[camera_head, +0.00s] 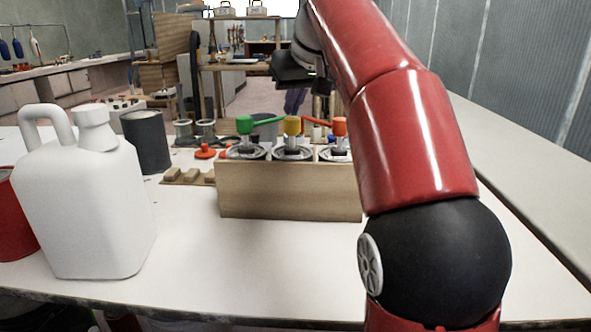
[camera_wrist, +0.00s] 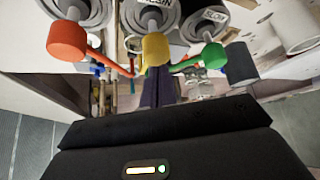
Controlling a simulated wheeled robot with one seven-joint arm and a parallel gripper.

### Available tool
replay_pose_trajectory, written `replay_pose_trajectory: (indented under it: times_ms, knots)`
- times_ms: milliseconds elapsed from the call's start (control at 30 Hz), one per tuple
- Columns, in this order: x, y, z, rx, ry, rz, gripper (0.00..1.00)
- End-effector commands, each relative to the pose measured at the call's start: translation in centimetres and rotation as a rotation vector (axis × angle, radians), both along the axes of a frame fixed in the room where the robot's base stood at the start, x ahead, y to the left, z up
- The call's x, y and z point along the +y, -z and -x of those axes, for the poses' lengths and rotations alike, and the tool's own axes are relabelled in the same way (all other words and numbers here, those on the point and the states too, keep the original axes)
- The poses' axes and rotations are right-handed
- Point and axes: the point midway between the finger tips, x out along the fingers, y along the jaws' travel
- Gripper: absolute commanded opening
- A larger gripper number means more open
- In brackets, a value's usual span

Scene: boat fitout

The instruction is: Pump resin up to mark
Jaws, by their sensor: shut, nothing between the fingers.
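Three pump heads stand in a row on cans in a wooden box (camera_head: 290,192): green (camera_head: 244,124), yellow (camera_head: 292,125) and orange (camera_head: 339,126). In the wrist view the can under the yellow head (camera_wrist: 156,48) carries a label that appears to read RESIN. The green (camera_wrist: 214,55) and orange (camera_wrist: 67,40) heads flank it, with spouts angled inward. My gripper (camera_wrist: 157,74) is shut and empty, its dark fingers close to the yellow head; contact cannot be told. In the head view my gripper (camera_head: 294,108) hangs above and behind that head. I cannot make out a fill mark.
A white jug (camera_head: 85,195) stands at the front left, beside a red can (camera_head: 12,215) and a dark grey can (camera_head: 147,140). Small wooden blocks (camera_head: 190,176) and a red knob-like item (camera_head: 205,151) lie left of the box. The table front is clear.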

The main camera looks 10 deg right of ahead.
Motion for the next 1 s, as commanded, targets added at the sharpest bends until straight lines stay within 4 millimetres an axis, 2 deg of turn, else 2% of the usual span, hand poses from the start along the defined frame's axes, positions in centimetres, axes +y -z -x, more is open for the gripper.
replay_pose_trajectory:
  times_ms: [800, 1000]
  knots:
    - [0.0, 3.1, 0.0, 0.004, 0.0, 0.001, 0.0]
    - [0.0, 2.9, 0.0, 0.004, -0.001, 0.0, 0.0]
